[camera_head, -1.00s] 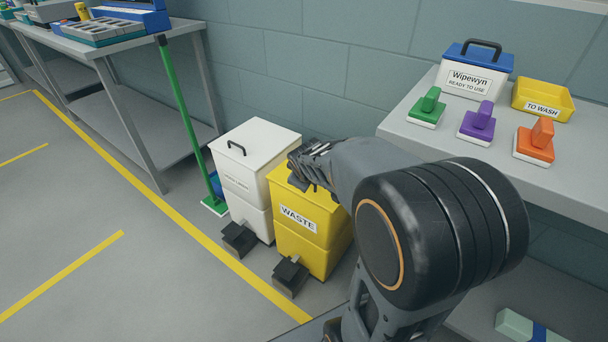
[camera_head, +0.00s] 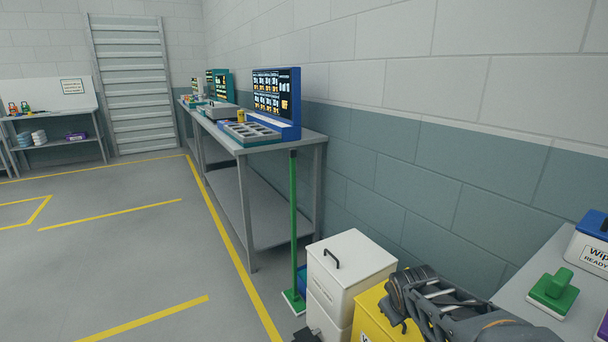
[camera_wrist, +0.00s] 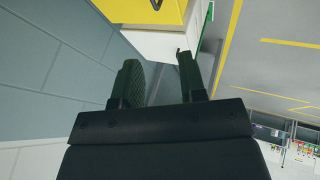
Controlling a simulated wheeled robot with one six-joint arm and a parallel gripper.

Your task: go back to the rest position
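My gripper (camera_wrist: 158,62) shows in the wrist view with its two fingers apart and nothing between them. In the head view my arm reaches in from the lower right, over the yellow waste bin (camera_head: 369,316). The yellow bin also shows at the top of the wrist view (camera_wrist: 140,10), beyond the fingertips. I cannot tell the exact gap between gripper and bin.
A white bin (camera_head: 348,262) stands left of the yellow one, with a green-handled tool (camera_head: 293,220) beside it. A bench (camera_head: 290,145) runs along the wall. Floor at left is clear.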

